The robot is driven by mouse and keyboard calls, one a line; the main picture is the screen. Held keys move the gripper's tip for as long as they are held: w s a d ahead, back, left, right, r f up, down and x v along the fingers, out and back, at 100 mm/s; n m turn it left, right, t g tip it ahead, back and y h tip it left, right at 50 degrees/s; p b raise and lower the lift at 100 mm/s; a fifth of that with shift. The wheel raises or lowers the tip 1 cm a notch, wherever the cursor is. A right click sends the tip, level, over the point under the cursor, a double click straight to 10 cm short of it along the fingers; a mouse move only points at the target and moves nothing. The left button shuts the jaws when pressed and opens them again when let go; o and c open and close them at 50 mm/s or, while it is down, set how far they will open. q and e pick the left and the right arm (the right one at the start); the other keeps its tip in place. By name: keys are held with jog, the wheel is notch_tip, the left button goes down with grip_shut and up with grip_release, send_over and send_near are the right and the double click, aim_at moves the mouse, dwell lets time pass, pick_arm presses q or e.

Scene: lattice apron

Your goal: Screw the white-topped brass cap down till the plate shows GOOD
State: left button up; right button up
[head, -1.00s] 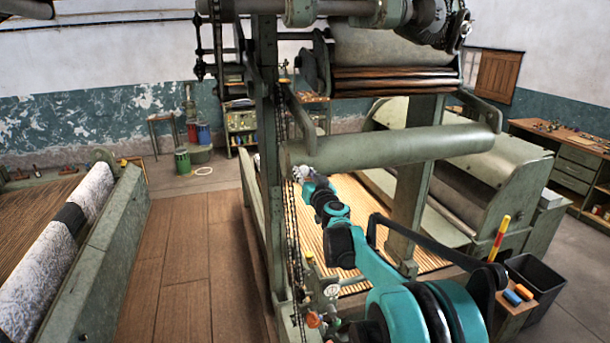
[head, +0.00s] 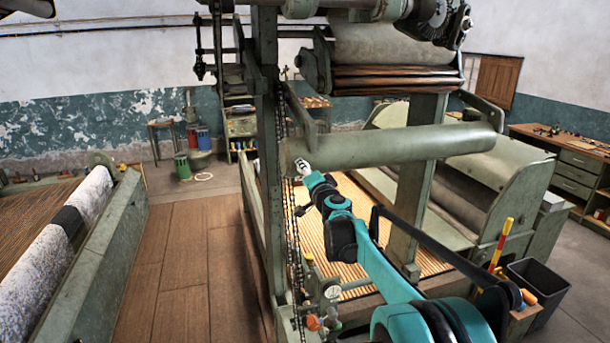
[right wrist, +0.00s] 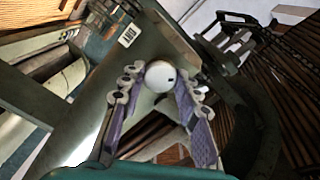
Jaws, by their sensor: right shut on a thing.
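The white top of the cap (right wrist: 160,75) shows as a round white disc with a small dark mark in the right wrist view. My right gripper (right wrist: 158,88) is shut on it, with grey-jointed fingers and purple pads on both sides. The cap's brass part is hidden. In the head view my right gripper (head: 302,167) is small, at the left end of a pale green roller, so the cap's seat cannot be made out. A small white label with dark marks (right wrist: 128,35) shows above the cap in the wrist view; its text is unreadable. My left gripper is out of view.
The green machine post (head: 270,170) and a hanging chain (head: 293,240) stand just left of my right gripper. The roller (head: 400,146) runs right of it. A dark bin (head: 538,285) stands at the lower right. The wooden floor (head: 185,250) at left is clear.

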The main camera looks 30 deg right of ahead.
jog(key=shift+f+m+b, duration=0.1)
jog(key=shift+m+b, duration=1.45)
jog(key=shift+m, duration=5.55)
jog(key=o, duration=1.2)
jog(key=shift+c, duration=0.2)
jog(key=shift+s, duration=0.1)
jog(key=v, duration=1.2)
